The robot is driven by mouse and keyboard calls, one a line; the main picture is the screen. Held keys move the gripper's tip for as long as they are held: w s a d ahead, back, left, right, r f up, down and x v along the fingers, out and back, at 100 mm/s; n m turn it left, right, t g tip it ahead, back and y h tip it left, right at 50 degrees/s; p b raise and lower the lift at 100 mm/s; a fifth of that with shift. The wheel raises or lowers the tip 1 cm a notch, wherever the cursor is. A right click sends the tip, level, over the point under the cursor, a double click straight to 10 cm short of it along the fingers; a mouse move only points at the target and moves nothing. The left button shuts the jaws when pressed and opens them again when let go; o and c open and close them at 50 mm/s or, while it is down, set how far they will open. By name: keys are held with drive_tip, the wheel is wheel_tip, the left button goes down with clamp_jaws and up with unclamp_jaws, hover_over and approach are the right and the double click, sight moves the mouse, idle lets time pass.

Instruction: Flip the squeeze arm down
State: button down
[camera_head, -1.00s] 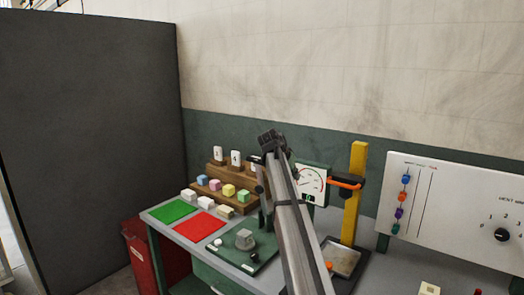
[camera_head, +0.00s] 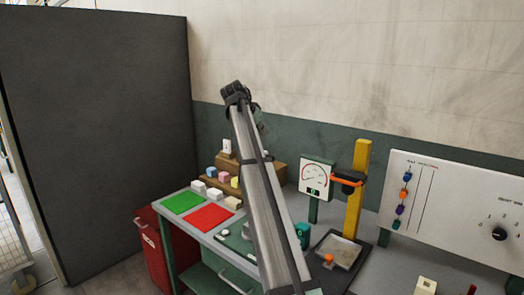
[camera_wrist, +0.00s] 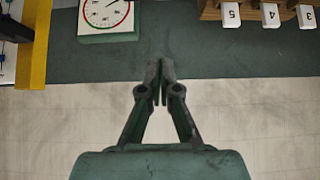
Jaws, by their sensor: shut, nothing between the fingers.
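My gripper (camera_wrist: 161,80) shows in the wrist view with its two dark fingers shut together and nothing held. It is in front of the green lower wall, with the round gauge (camera_wrist: 107,12) on one side and numbered tags (camera_wrist: 270,16) on the other. In the head view my long grey arm crosses the bench, and I cannot make out the fingers. The dark green press base (camera_head: 233,238) is mostly hidden behind my arm. A small green part (camera_head: 302,235) shows beside my arm; I cannot tell whether it is the squeeze arm. No squeeze arm is clearly visible.
A yellow post (camera_head: 357,195) with an orange-and-black clamp (camera_head: 347,181) stands right of the gauge, above a metal tray (camera_head: 345,248). Green (camera_head: 183,202) and red (camera_head: 206,217) mats and foam blocks (camera_head: 214,193) lie left. A white panel (camera_head: 455,205) stands right.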

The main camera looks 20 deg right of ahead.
drive_tip(key=shift+f, duration=0.1)
drive_tip(key=d+f+p, duration=0.1)
drive_tip(key=f, duration=0.1)
drive_tip(key=w+d+f+p, duration=0.1)
drive_tip(key=f+p, duration=0.1)
drive_tip(key=f, duration=0.1)
drive_tip(key=d+f+p, duration=0.1)
drive_tip(key=f+p, duration=0.1)
drive_tip(key=f, duration=0.1)
drive_tip(key=shift+w+d, duration=0.25)
drive_tip(key=shift+w, duration=0.15)
drive_tip(key=shift+s+a+f, duration=0.1)
drive_tip(key=shift+a+f, duration=0.05)
drive_tip(key=shift+a, duration=0.1)
drive_tip(key=shift+a+f+p, duration=0.15)
drive_tip(key=shift+f+p, duration=0.1)
drive_tip(key=shift+p, duration=0.05)
drive_tip(key=shift+s+f, duration=0.1)
